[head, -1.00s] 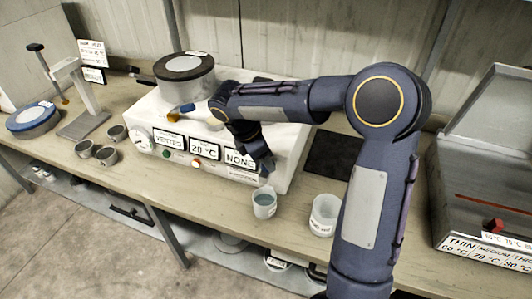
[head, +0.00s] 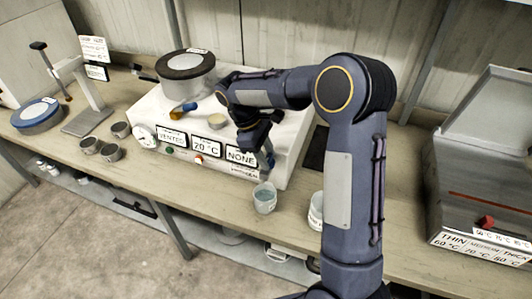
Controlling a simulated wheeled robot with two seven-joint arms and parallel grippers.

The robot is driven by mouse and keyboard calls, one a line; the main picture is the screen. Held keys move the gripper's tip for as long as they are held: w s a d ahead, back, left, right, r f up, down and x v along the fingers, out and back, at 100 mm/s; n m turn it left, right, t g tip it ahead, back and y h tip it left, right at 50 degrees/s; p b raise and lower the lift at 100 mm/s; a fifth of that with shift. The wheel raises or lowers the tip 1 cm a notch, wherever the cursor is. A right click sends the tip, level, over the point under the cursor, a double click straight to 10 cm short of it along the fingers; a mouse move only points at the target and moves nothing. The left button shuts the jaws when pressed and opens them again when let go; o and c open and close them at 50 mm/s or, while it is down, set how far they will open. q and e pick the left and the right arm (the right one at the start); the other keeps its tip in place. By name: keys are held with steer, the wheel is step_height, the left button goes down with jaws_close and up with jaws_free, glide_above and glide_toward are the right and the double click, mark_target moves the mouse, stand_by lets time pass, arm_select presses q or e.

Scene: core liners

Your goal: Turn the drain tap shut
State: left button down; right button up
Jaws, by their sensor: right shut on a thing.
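The white machine (head: 215,142) stands on the bench, with a row of labels reading VENTED, 20 °C and NONE along its front. My right gripper (head: 267,162) reaches down at the right end of this front, just beside the NONE label. It is shut on the drain tap, which its fingers and wrist mostly hide, so the tap's angle cannot be told. A clear beaker (head: 264,199) with bluish liquid stands on the bench below the gripper. My left gripper is not in view.
A second white beaker (head: 316,212) is partly behind my right arm. A grey lidded unit (head: 480,190) stands at the right.

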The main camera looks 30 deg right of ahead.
stand_by(0.5)
steer(key=o, duration=1)
steer(key=shift+w+r, duration=0.1)
steer(key=v, duration=0.7)
steer(key=shift+w+r+b, duration=0.1)
steer(key=shift+r+b, duration=0.15)
steer(key=shift+b, duration=0.15)
